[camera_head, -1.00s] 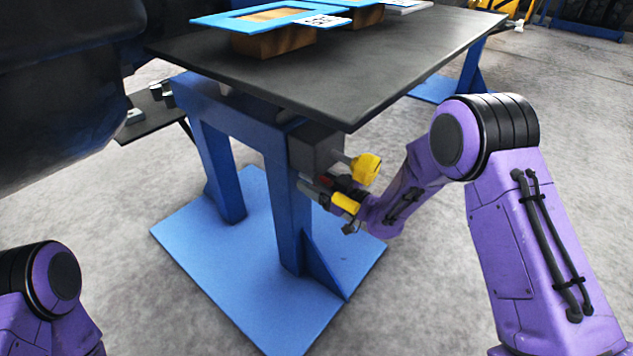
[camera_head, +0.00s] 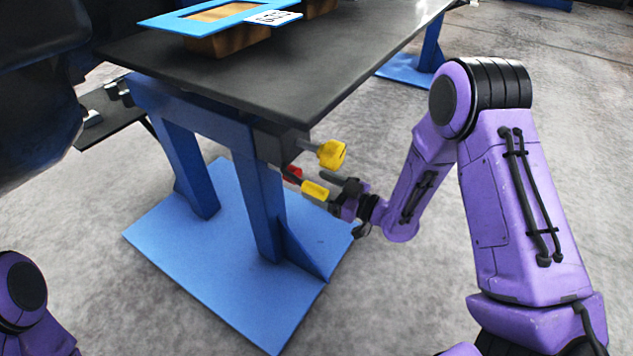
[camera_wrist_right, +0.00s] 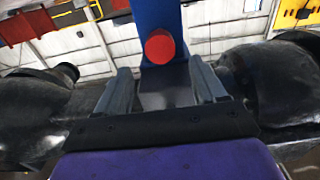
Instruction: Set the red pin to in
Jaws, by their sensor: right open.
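The red pin (camera_head: 293,173) shows as a small red end beside the blue table leg in the head view, below a dark box (camera_head: 277,143) under the tabletop. In the right wrist view the round red end of the pin (camera_wrist_right: 160,46) faces me against a blue post, beyond the fingertips. How deep the pin sits cannot be told. My right gripper (camera_head: 332,190) is open and empty, a short way right of the pin; in the wrist view its two fingers (camera_wrist_right: 163,85) stand apart. My left gripper is out of view; only part of that arm shows at lower left.
A yellow knob (camera_head: 331,153) sticks out above the pin and a yellow handle (camera_head: 315,190) beside it, close to my right gripper. A blue base plate (camera_head: 230,285) lies below. The floor at right is clear.

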